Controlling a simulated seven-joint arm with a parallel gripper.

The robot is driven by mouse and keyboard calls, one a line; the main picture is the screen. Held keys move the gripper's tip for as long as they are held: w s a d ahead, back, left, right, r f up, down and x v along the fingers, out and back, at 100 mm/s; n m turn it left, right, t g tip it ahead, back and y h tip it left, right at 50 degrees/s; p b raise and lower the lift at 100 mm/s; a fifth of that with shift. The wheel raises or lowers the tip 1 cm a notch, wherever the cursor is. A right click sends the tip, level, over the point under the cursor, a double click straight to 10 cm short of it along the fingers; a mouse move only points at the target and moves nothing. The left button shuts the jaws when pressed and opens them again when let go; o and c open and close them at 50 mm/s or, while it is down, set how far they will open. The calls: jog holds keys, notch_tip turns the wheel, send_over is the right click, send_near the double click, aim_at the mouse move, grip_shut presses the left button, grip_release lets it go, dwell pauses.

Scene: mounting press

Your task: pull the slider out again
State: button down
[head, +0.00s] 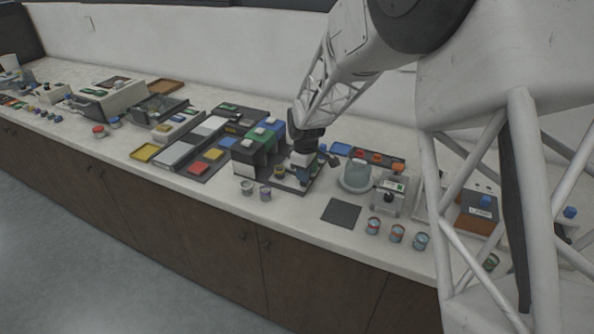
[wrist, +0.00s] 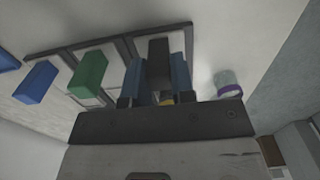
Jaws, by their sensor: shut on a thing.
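The mounting press (head: 290,183) has a dark base near the front edge of the counter, mostly hidden behind my gripper. My gripper (head: 303,165) is lowered over it in the head view. In the wrist view my gripper (wrist: 157,88) has its two bluish fingers on either side of a dark block (wrist: 158,62), which I take to be the slider's grip, and is shut on it. A small yellow part (wrist: 166,99) shows just below the block. How far the slider is in or out is hidden.
Green and blue blocks (head: 268,127) on stands are close on the left.

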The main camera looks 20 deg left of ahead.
jog(key=shift+d, duration=0.25)
jog(key=c, duration=1)
grip_release()
jog(key=shift+o, duration=0.2)
jog(key=shift+r, duration=0.15)
jog(key=shift+r, duration=3.75)
